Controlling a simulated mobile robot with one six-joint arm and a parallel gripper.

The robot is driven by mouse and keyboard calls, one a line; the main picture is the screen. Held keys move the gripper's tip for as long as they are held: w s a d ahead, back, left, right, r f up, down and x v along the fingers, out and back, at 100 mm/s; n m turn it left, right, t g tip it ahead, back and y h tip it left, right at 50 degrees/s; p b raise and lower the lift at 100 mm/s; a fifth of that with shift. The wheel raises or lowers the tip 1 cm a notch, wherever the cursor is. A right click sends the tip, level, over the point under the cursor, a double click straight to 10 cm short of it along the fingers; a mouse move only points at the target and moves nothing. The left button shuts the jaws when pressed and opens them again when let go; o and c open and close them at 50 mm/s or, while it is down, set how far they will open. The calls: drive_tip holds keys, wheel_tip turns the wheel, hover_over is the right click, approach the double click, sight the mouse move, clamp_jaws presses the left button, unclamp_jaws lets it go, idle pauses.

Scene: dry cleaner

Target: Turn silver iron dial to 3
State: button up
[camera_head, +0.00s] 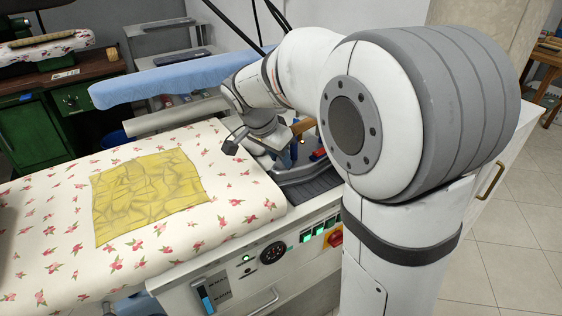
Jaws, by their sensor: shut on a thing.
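The silver iron (297,172) rests on a dark ribbed pad (312,188) at the right end of the padded pressing board. Its brown handle (302,127) shows beside my wrist, and small red and blue parts show near it. My gripper (284,151) is down at the iron, shut on what appears to be its dial. My wrist and gripper cover most of the iron's top. The dial's face, its numbers and its setting are hidden.
A yellow creased cloth (150,192) lies on the floral board (60,250). Below is a control panel with a gauge (273,252) and green-lit switches (319,229). A blue-covered board (175,77) stands behind. Tiled floor at right is partly clear.

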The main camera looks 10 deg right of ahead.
drive_tip(key=shift+w+a+m+g, duration=0.15)
drive_tip(key=shift+m+g, duration=0.35)
drive_tip(key=shift+m, duration=0.9)
drive_tip(key=o, duration=0.7)
drive_tip(key=p+v, duration=0.1)
drive_tip(key=v, duration=0.6)
drive_tip(key=shift+a+r, duration=0.15)
drive_tip(key=shift+r, duration=0.2)
